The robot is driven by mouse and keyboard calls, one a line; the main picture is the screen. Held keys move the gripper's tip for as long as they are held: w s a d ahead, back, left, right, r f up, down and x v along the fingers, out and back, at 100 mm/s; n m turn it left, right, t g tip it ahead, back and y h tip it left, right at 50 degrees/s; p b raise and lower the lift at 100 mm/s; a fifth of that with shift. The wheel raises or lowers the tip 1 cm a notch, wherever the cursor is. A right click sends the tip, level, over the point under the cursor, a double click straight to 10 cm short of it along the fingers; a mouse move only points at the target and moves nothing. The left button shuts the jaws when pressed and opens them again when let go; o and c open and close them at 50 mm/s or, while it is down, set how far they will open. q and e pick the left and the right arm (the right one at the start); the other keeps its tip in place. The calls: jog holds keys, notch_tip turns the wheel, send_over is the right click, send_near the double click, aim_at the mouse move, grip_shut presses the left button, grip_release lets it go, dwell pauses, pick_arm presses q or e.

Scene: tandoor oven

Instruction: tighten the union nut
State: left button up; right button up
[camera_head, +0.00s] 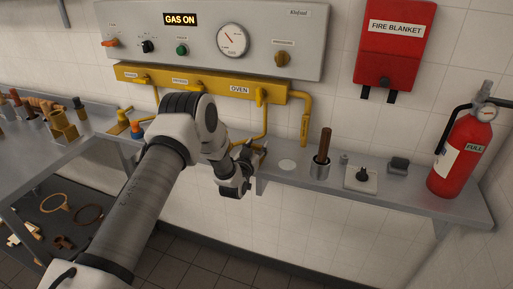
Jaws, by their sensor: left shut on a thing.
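My left arm comes in from the lower left, and its gripper (249,154) is at the back of the metal shelf, at the foot of the yellow pipe (266,118) that drops from the part labelled OVEN. The fingers are shut on what appears to be the union nut at the pipe's lower end. The gripper and wrist hide most of the nut, so its thread and seating cannot be made out. My right gripper is not in view.
The shelf (405,192) carries a metal cup (320,170) with a brown-handled tool, a white plate (360,181) with a black knob, and a red extinguisher (462,152). Above are the yellow manifold (215,83) and a panel (205,35) reading GAS ON. A workbench stands left.

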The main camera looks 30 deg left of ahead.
pick_arm(q)
jog(key=o, duration=1.2)
jog(key=shift+c, duration=0.2)
jog(key=shift+w+f, duration=0.1)
jog(key=shift+f, duration=0.05)
jog(key=v, duration=1.2)
